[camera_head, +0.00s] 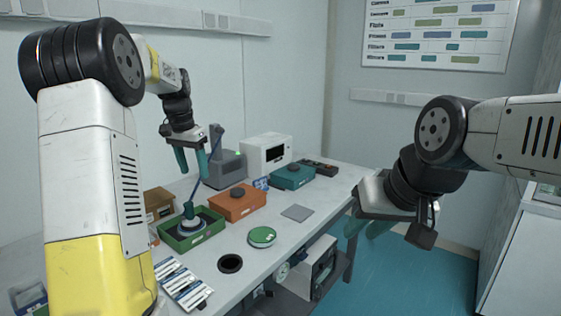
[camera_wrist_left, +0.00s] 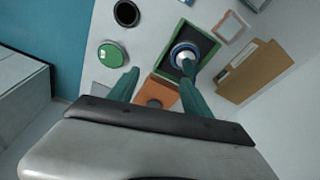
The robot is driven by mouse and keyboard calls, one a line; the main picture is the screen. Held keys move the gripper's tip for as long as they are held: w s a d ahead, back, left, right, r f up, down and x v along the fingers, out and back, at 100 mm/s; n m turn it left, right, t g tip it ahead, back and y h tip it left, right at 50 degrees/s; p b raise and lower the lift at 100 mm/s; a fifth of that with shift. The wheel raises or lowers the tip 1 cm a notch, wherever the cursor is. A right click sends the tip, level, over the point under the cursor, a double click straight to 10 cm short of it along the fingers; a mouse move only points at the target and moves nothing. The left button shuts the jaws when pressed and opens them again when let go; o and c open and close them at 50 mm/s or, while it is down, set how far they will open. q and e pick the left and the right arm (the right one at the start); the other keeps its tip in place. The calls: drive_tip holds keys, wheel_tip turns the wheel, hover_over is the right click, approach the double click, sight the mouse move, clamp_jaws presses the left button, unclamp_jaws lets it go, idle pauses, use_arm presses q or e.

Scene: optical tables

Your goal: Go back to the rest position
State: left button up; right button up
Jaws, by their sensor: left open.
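My left gripper (camera_head: 190,160) hangs open and empty above the back of the table, with its teal fingers pointing down. In the left wrist view its two fingers (camera_wrist_left: 158,90) are spread apart with nothing between them touching. My right gripper (camera_head: 370,226) is at the right, above the floor beyond the table's front edge. Its fingers are partly hidden and I cannot tell whether they are apart.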

use_arm(q)
drive_tip(key=s+d+r+n+t+h, duration=0.1)
drive_tip(key=s+d+r+t, duration=0.3)
drive_tip(key=s, duration=0.7)
drive_tip(key=s+d+r+n+g, duration=0.15)
drive_tip(key=s+d, duration=0.35)
drive_tip(key=s, duration=0.6)
drive_tip(key=s+d+f+n+t, duration=0.1)
drive_tip(key=s+d+f, duration=0.2)
drive_tip(key=s, duration=0.6)
drive_tip(key=shift+f+h, duration=0.3)
drive_tip(key=shift+f, duration=0.35)
drive_tip(key=shift+s+d+t, duration=0.1)
drive_tip(key=shift+t, duration=0.15)
